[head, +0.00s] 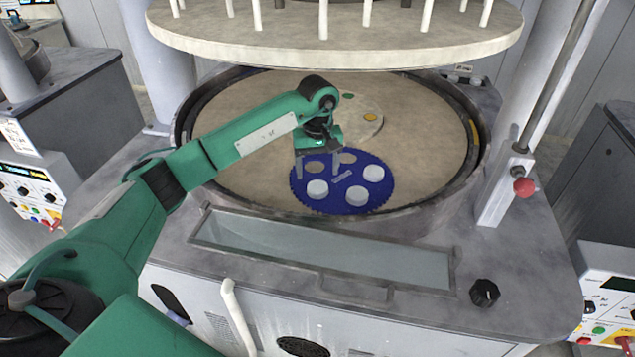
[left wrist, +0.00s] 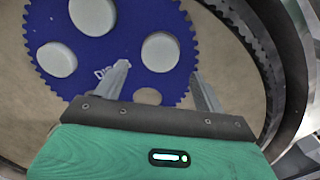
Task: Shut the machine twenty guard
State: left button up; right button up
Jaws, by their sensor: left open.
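The guard (head: 320,250) is a long, clear panel in a grey metal frame. It lies low along the front of the machine, before the round basin, with a handle-like bracket at its front edge. I cannot read a number that marks the machine as twenty. My left gripper (head: 318,168) is open and empty over the basin, behind the guard and apart from it. Its fingers (left wrist: 158,72) are over the edge of a blue toothed disc; I cannot tell if they touch it. My right gripper is out of view.
The blue disc (head: 343,205) holds white round pieces and lies on the beige platen (head: 240,170). A large upper plate (head: 330,48) hangs above on pegs. A black knob (head: 484,292) and a post with a red ball (head: 524,187) stand at the right.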

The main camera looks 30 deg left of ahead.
aim_at(392, 284)
jog(key=k, duration=1.5)
